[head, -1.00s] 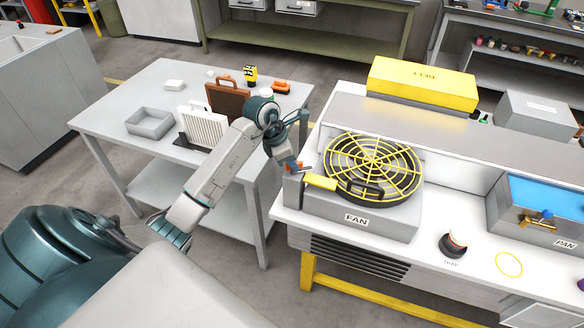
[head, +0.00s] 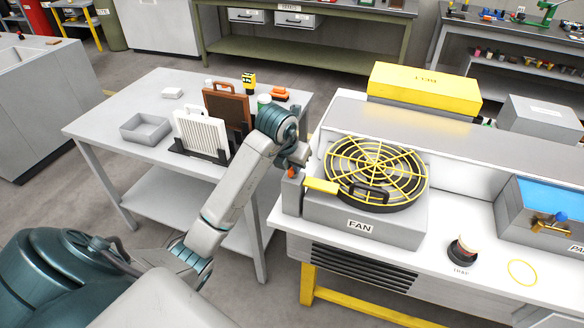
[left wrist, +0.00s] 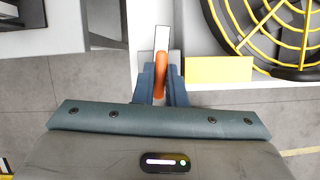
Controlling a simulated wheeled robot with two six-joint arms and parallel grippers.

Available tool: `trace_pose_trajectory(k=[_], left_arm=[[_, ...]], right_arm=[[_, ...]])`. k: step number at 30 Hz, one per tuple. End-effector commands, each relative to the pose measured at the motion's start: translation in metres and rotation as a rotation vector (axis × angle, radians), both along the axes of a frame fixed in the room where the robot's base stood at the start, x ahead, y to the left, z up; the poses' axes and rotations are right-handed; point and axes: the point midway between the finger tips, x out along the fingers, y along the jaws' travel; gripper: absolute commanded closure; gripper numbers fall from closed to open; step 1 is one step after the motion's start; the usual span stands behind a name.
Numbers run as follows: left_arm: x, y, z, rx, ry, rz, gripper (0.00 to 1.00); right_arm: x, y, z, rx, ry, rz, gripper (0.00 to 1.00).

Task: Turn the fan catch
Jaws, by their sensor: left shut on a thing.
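The fan (head: 376,170) is a black round housing with a yellow spoked grille and black handle, on a grey box labelled FAN (head: 360,226). A yellow tab (head: 321,186) sticks out at its left. The orange fan catch (head: 292,172) is at the box's left corner, partly hidden by my left gripper (head: 296,163). In the left wrist view, the two dark fingers of my left gripper (left wrist: 160,82) are shut on the orange catch (left wrist: 161,68), beside the yellow tab (left wrist: 219,70). A pale plate lies beyond the catch. My right gripper is not in view.
A grey box with a blue top (head: 545,208) and a black cup (head: 462,249) are at right. The left table (head: 105,112) holds a tray and a rack with upright panels.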

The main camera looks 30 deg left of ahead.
Motion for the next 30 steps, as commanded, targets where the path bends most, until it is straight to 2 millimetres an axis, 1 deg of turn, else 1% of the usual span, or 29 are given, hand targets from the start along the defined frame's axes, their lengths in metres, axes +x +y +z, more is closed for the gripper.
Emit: trace_pose_trajectory(k=[3, 10, 25, 26, 27, 28, 29, 30], left_arm=[[0.0011, -0.0006, 0.0007, 0.0, -0.005, 0.053, 1.0], [0.0011, -0.0006, 0.0013, 0.0, -0.005, 0.116, 1.0], [0.001, -0.0002, 0.0018, 0.002, -0.005, 0.13, 1.0], [0.001, -0.0002, 0.0018, 0.002, -0.005, 0.13, 0.83], [0.0009, -0.0003, 0.0018, 0.001, -0.004, 0.129, 0.75], [0.0009, -0.0003, 0.0016, 0.001, -0.004, 0.129, 0.69], [0.0008, -0.0003, 0.0015, 0.001, -0.004, 0.129, 0.67], [0.0008, -0.0004, 0.0013, 0.001, -0.003, 0.129, 0.67]], right_arm=[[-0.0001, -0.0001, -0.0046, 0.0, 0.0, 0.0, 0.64], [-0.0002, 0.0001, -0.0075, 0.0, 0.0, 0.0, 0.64], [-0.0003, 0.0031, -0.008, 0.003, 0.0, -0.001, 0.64], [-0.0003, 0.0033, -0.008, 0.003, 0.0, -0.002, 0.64], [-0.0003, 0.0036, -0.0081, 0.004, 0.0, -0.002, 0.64], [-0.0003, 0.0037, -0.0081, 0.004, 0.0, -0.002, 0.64], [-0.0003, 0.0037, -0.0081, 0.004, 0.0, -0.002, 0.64], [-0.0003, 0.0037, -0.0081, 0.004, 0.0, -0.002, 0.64]])
